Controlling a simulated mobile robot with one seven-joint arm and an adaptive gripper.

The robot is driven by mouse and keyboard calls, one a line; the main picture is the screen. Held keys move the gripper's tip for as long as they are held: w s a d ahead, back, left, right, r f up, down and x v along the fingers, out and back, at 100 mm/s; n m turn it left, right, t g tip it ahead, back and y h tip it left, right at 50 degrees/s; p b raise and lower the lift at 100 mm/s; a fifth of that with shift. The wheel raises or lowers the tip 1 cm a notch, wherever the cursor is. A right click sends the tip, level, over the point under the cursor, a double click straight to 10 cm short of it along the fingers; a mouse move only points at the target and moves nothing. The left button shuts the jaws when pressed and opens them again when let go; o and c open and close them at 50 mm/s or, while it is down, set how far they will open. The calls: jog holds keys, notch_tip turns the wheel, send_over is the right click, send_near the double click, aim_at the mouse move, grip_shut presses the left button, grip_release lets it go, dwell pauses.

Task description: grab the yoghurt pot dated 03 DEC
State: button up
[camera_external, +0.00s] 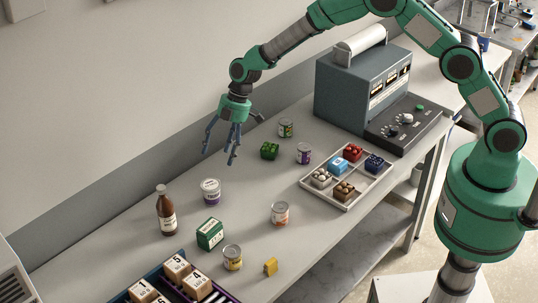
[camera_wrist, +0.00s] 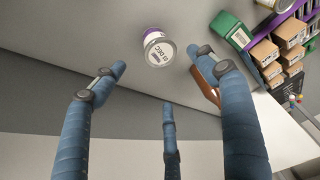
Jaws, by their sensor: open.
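The yoghurt pot (camera_external: 211,191) is a short white tub with a purple band and a pale lid. It stands upright on the table, right of a brown bottle. In the wrist view the pot (camera_wrist: 158,47) shows its lid, with upside-down print that reads 03 DEC. My gripper (camera_external: 223,146) is open and empty, above the table and up from the pot in the external view. In the wrist view the pot lies between and beyond the spread blue fingers of my gripper (camera_wrist: 162,64). The fingers are apart from it.
The brown bottle (camera_external: 167,215) stands left of the pot; a finger partly hides it in the wrist view. A green box (camera_external: 210,234), several cans and a crate of numbered boxes (camera_external: 124,297) are nearer the front. A divided tray (camera_external: 345,206) and a grey machine (camera_external: 345,92) stand right.

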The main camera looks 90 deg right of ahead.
aim_at(212, 183)
jog(key=shift+p+x, duration=0.4)
jog(key=shift+x, duration=3.85)
jog(key=shift+f, duration=0.15)
jog(key=shift+p+x, duration=0.55)
jog(key=shift+x, duration=1.95)
jog(key=c, duration=1.2)
